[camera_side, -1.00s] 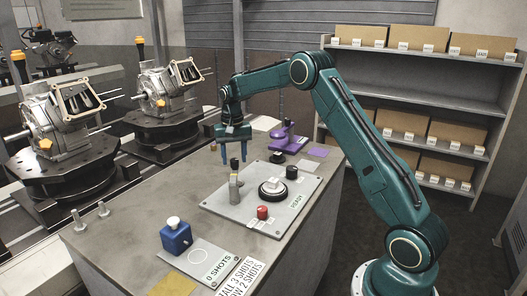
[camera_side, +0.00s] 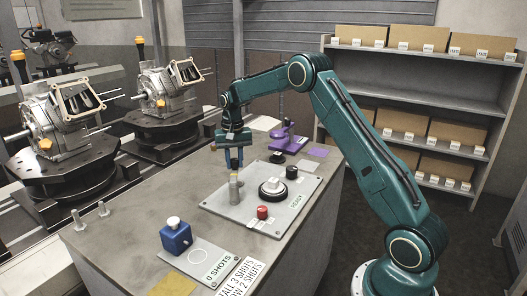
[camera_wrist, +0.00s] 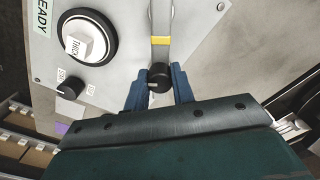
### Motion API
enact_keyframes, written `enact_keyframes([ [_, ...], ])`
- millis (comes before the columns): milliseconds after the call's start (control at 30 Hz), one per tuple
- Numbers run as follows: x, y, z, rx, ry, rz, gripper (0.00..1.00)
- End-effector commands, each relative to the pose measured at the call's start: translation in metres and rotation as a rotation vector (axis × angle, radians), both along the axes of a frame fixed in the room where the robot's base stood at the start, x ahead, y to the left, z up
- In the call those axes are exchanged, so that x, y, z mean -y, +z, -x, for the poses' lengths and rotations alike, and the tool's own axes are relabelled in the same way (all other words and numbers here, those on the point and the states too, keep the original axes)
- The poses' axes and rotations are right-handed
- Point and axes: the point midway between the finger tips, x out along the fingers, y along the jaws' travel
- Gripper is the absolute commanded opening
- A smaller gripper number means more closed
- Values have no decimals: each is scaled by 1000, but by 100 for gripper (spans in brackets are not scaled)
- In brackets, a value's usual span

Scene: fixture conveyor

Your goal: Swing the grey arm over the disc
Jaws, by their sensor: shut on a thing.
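The grey arm (camera_side: 234,190) is on the left part of the light panel (camera_side: 240,212). In the wrist view the grey arm (camera_wrist: 161,22) has a yellow band and ends in a black knob (camera_wrist: 160,77). My gripper (camera_side: 234,164) is above the panel, its blue fingers pointing down. In the wrist view my gripper (camera_wrist: 160,86) has its fingers on both sides of the knob, shut on it. The disc (camera_side: 272,189), dark-rimmed with a pale block on top, lies to the right of the grey arm. It also shows in the wrist view (camera_wrist: 107,38). The arm is beside the disc, not over it.
A red button (camera_side: 262,212) and a black knob (camera_side: 291,172) are on the panel. A blue device (camera_side: 175,236) stands at front left, and a purple device (camera_side: 287,139) behind. Engines on dark turntables (camera_side: 70,180) line the left. Bare bench lies left of the panel.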

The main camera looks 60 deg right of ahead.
Motion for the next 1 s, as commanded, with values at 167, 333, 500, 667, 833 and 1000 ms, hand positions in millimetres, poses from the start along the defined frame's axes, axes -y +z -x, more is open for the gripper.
enact_keyframes([
  [167, 1, 1, 1, 0, -21, 0, 0],
  [333, 2, 1, 4, 0, -73, 0, 0],
  [500, 4, 1, 10, -1, -169, -1, 0],
  [667, 7, 1, 17, 1, -294, 0, 0],
  [833, 9, 1, 27, 1, -450, -1, 0],
  [1000, 8, 1, 37, 0, -612, 0, 0],
])
